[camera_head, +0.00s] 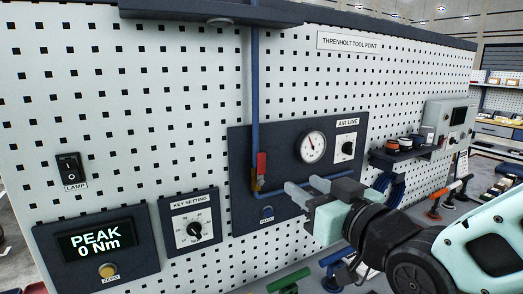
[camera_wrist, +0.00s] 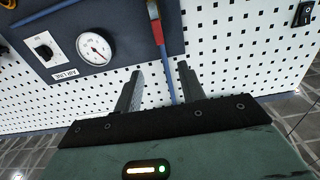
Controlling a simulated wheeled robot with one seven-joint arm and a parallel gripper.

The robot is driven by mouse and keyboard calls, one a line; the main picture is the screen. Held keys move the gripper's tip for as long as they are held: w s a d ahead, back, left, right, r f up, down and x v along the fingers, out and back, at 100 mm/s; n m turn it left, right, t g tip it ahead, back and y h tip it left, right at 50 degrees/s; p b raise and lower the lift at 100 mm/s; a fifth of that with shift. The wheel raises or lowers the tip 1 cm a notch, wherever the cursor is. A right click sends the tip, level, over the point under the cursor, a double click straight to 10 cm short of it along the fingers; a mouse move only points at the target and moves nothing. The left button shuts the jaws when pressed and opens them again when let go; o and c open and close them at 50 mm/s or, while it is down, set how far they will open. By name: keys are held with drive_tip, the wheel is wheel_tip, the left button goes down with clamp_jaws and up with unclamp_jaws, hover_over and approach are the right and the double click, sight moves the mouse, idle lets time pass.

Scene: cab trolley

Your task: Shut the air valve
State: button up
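The air valve has a red lever (camera_head: 261,164) standing upright along the blue vertical pipe (camera_head: 255,90), with a brass-coloured body (camera_head: 256,184) at its lower end. The lever also shows at the top of the wrist view (camera_wrist: 157,28), in line with the pipe. My gripper (camera_head: 303,184) is to the right of the lever and a little lower in the head view, in front of the dark air panel. In the wrist view my gripper (camera_wrist: 160,69) has its two fingers apart with nothing held, and the lever lies beyond the fingertips. I see no contact.
The dark air-line panel (camera_head: 285,140) carries a round gauge (camera_head: 311,146) and a small knob plate (camera_head: 346,148). The key setting dial (camera_head: 194,230), the Peak display (camera_head: 97,241) and the lamp switch (camera_head: 69,167) are on the pegboard. A shelf (camera_head: 400,157) juts out at right.

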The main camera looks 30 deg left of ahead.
sight(263, 159)
drive_tip(key=p+x, duration=0.7)
drive_tip(key=x, duration=0.8)
drive_tip(key=shift+w+a+p, duration=0.25)
drive_tip(key=shift+a+p, duration=0.1)
drive_tip(key=shift+w+a+f, duration=0.1)
drive_tip(key=shift+w+a, duration=0.25)
drive_tip(key=shift+a, duration=0.25)
clamp_jaws()
